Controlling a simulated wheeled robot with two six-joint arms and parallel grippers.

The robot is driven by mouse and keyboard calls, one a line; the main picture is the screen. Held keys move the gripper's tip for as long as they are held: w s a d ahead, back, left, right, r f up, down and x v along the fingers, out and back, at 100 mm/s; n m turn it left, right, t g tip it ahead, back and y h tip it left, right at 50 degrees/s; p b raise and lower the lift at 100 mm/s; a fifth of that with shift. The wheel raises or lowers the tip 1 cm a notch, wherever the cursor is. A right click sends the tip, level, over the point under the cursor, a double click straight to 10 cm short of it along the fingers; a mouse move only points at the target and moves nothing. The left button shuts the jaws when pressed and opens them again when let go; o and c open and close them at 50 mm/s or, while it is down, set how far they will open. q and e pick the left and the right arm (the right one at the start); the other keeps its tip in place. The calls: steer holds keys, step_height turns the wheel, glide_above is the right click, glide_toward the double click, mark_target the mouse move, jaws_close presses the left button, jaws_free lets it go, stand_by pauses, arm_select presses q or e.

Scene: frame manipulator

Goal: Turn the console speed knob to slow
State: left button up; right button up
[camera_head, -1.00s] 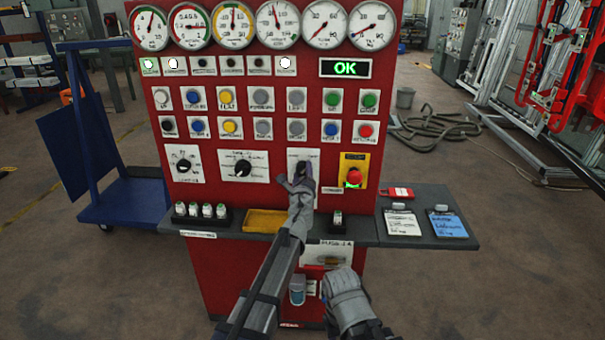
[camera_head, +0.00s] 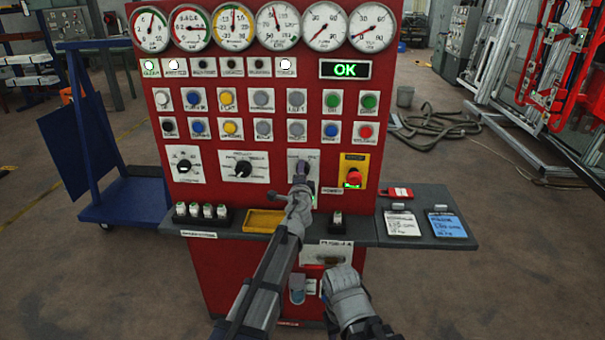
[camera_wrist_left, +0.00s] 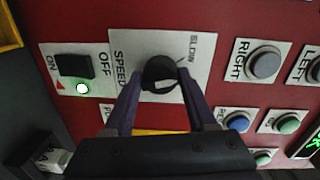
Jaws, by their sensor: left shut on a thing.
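The speed knob (camera_wrist_left: 160,76) is a round black knob on a white plate (camera_wrist_left: 205,50) lettered SPEED and SLOW, on the red console front. In the wrist view it sits between the two purple-grey fingers of my left gripper (camera_wrist_left: 162,98), which is shut on it. In the head view my left gripper (camera_head: 300,176) is at the plate (camera_head: 303,157) and covers most of the knob. The knob's exact pointing direction is hard to tell. My right gripper (camera_head: 345,290) is low in front of the console, away from the knob; its fingers are not clear.
The console (camera_head: 225,270) has gauges (camera_head: 278,26), buttons (camera_head: 330,130), other knobs (camera_head: 243,168) and a red emergency button (camera_head: 354,178) close right of my left gripper. A grey shelf (camera_head: 365,232) with a yellow tray (camera_head: 263,221) juts out below.

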arm_select(q)
steer(key=shift+n, duration=1.9)
steer(key=o, duration=1.3)
steer(key=shift+o, duration=0.2)
steer(key=shift+s, duration=0.1)
steer(key=s, duration=0.7)
steer(key=shift+s+r+p, duration=0.25)
steer(key=shift+s+p, duration=0.05)
